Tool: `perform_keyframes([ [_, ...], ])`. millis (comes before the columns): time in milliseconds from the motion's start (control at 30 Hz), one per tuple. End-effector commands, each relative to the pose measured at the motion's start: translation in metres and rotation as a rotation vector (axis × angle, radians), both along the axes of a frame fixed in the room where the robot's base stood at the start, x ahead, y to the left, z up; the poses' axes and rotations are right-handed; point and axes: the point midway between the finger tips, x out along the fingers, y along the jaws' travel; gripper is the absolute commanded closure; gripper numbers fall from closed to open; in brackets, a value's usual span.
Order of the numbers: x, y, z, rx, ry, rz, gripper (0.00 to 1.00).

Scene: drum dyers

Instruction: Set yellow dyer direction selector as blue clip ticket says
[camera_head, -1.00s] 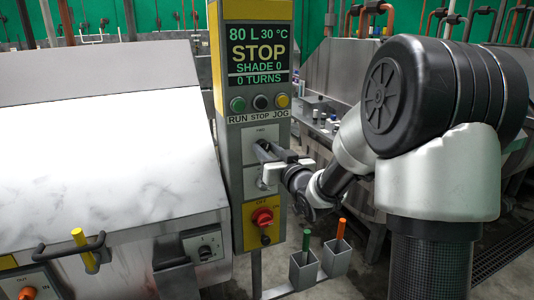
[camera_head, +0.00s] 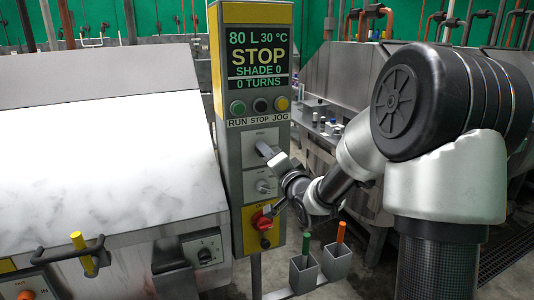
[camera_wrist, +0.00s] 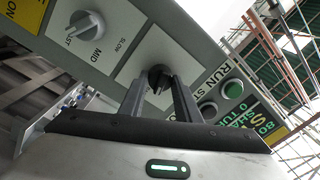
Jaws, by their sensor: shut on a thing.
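The yellow-trimmed control pillar (camera_head: 237,190) stands mid-picture; its display reads STOP, 80 L, 30 °C, SHADE 0, 0 TURNS. My gripper (camera_head: 264,150) is at the upper selector plate (camera_head: 252,138), under the RUN STOP JOG buttons, and hides its knob in the head view. In the wrist view my gripper (camera_wrist: 160,88) has its fingers on both sides of a dark selector knob (camera_wrist: 157,73), shut on it. That plate's direction lettering is too small or hidden to read. A grey knob (camera_head: 263,186) marked SLOW and MID sits on the plate below. No blue clip ticket can be made out.
A red rotary switch (camera_head: 262,218) is on the yellow panel below my gripper. A large pale dyer hood (camera_head: 100,165) fills the left. Two small grey boxes (camera_head: 303,272) with green and orange handles stand low, near my arm.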

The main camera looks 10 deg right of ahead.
Motion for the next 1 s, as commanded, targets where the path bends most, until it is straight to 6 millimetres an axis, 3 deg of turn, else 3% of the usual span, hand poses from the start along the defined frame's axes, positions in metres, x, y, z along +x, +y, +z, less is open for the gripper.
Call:
perform_keyframes([
  [433, 0.001, 0.0001, 0.0035, 0.264, 0.044, 0.001, 0.93],
  [1000, 0.0011, 0.0001, 0.0034, 0.32, 0.054, 0.0, 0.92],
])
